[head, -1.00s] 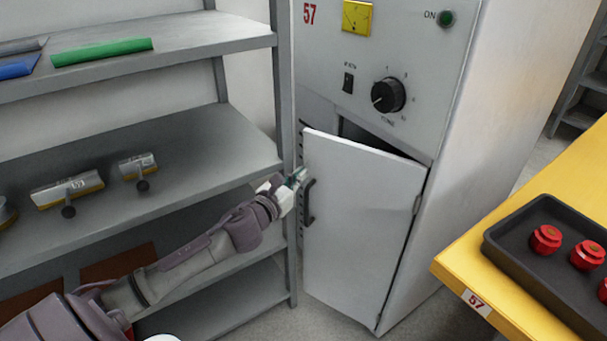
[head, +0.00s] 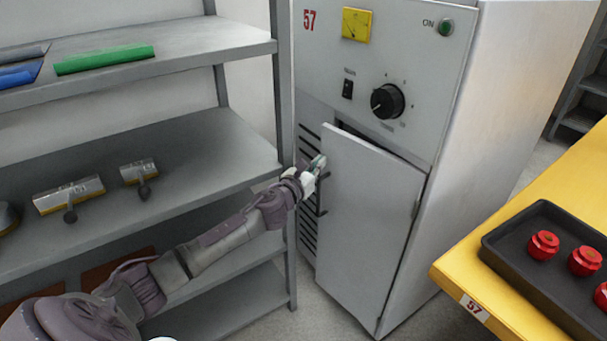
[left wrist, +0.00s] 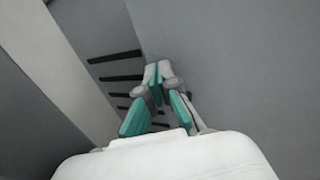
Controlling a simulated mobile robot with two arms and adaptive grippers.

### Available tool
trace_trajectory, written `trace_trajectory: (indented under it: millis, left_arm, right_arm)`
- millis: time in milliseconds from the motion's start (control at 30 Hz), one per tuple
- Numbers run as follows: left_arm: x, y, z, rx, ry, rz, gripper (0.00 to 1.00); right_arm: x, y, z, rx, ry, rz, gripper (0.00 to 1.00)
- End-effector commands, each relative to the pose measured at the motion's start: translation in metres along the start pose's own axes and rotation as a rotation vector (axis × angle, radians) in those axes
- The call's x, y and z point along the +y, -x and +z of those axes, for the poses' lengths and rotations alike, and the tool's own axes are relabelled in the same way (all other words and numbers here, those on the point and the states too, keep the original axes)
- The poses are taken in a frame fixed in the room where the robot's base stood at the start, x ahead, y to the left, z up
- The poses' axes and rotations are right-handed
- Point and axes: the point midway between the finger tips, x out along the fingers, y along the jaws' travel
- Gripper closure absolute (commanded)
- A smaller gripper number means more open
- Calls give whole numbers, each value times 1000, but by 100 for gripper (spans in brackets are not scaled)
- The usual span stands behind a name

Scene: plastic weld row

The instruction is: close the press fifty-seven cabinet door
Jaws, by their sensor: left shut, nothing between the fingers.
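The press 57 cabinet (head: 480,150) is grey, with a red number 57, a yellow meter and a black dial on its front. Its lower door (head: 365,220) is hinged on the right and stands ajar, its left edge out from the cabinet face. The dark door handle (head: 323,195) is near that left edge. My left gripper (head: 320,165) is shut and empty at the door's left edge by the handle's top; whether it touches the door I cannot tell. In the left wrist view its teal fingers (left wrist: 156,90) are together in front of the dark vent slots. My right gripper is not in view.
A grey metal shelf (head: 140,190) with green and blue bars and metal pieces stands close on the left, beside my left arm. A yellow table (head: 455,268) with a black tray (head: 500,262) of red parts is on the right. Floor shows below the door.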

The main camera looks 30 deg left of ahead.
Motion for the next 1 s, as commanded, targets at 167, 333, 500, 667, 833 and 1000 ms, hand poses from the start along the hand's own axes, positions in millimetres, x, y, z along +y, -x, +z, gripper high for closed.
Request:
trace_trajectory:
  millis: [167, 333, 500, 667, 833, 1000]
  left_arm:
    - [-9, -37, 1, -1, 1, 0, 100]
    - [-13, -50, 0, 0, 0, -1, 100]
    - [-13, -51, 2, -3, 0, 0, 100]
    - [-12, -52, 4, -6, 1, 1, 100]
    - [-12, -44, 4, -8, 0, 1, 100]
    - [-12, -15, 2, -3, -3, -2, 100]
  right_arm:
    - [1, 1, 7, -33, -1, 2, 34]
    - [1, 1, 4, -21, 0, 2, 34]
    - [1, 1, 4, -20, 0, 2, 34]
    - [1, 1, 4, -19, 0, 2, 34]
    - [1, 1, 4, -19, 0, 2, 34]
    - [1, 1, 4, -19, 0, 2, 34]
